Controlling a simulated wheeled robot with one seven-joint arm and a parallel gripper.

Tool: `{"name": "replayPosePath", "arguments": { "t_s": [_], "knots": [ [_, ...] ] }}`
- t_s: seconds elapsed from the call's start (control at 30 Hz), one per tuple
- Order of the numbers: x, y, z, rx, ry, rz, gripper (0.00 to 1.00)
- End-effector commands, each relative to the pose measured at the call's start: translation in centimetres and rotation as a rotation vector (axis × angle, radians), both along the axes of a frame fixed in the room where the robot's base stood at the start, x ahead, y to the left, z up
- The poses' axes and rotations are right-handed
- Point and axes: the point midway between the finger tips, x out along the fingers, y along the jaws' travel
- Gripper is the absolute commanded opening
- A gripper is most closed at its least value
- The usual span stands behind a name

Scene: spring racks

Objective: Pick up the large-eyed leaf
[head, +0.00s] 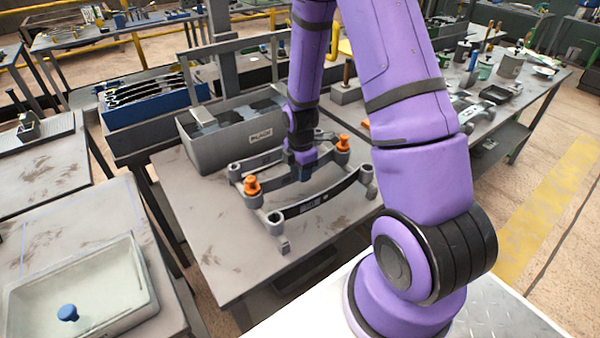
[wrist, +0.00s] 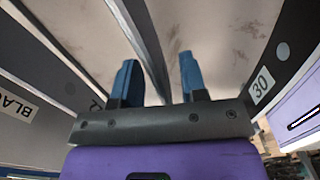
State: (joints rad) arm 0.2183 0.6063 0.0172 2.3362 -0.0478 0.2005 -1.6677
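Dark leaf springs with round end eyes lie on the work table. The front leaf (head: 318,202) carries a small label and has an eye at each end. Another leaf (head: 262,160) lies behind it. I cannot tell for certain which leaf has the larger eyes. My gripper (head: 304,174) points down between these leaves, and my arm hides part of them in the head view. In the wrist view its two blue fingers (wrist: 160,78) are apart. A thin grey bar (wrist: 146,45) runs between or below them; I see no contact. A dark leaf marked 30 (wrist: 285,52) is to the right.
A grey box (head: 222,146) with a BLACK-like label stands behind the leaves. The front of the table (head: 225,255) is clear. A pale tray (head: 105,300) with a blue knob (head: 68,313) is at left.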

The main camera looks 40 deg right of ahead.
Motion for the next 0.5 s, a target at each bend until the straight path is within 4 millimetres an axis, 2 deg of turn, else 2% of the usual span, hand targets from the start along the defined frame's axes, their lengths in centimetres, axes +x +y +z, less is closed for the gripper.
{"name": "replayPosePath", "arguments": {
  "t_s": [0.1,0.33,0.37,0.5],
  "knots": [
    [0.02,0.0,-0.61,-0.001,-0.001,0.001,0.39],
    [0.03,-0.01,-0.68,-0.001,-0.001,0.001,0.39],
    [0.03,-0.01,-0.67,-0.001,-0.001,0.001,0.35],
    [0.03,0.0,-0.66,-0.001,-0.001,0.001,0.03]
  ]
}}
